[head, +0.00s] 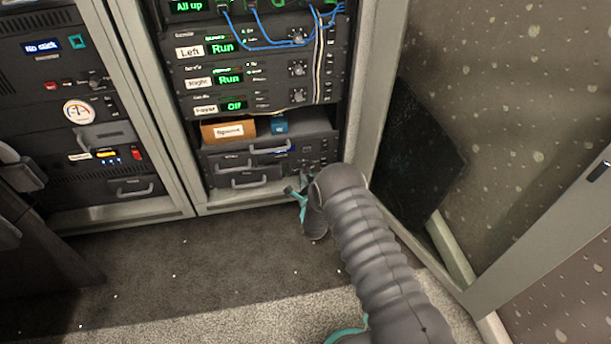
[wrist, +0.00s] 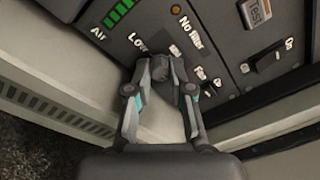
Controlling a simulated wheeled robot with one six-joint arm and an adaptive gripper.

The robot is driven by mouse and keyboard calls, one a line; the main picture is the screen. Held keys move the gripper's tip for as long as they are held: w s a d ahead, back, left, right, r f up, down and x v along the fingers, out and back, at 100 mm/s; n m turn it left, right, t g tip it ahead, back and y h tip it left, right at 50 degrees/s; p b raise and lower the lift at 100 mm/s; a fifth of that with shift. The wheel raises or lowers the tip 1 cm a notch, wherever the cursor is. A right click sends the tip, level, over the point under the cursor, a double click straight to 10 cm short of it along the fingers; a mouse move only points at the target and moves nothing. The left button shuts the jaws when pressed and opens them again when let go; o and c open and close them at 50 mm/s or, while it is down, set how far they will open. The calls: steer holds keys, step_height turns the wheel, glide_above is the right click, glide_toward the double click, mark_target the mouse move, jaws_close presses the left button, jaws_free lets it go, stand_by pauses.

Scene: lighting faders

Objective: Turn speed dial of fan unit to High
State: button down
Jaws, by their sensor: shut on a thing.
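The fan unit (wrist: 85,42) is a dark panel low in the rack, tilted in the wrist view. It carries the labels "Air", "Low" and "No filter". My gripper (wrist: 162,68) is at its face, fingertips shut on the small dark speed dial (wrist: 175,51), just right of "Low". The fingers cover most of the dial and nearby labels, so its pointer and setting cannot be read. In the head view my arm hides much of the fan unit (head: 312,164), and my gripper (head: 303,186) shows only in part at the rack's lower right.
The wrist view shows a green bar display (wrist: 117,14), an orange light (wrist: 176,9), and a switch (wrist: 265,62) marked "On" to the right. A pale rack rail (wrist: 50,95) runs close below the panel. An open rack door (head: 540,255) stands right of my arm.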

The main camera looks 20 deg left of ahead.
steer(key=shift+m, duration=0.7)
steer(key=c, duration=1)
jaws_free()
steer(key=shift+s, duration=0.1)
steer(key=shift+s+d, duration=0.15)
steer(key=shift+s, duration=0.1)
steer(key=v, duration=1.1)
steer(key=shift+d+r, duration=0.1)
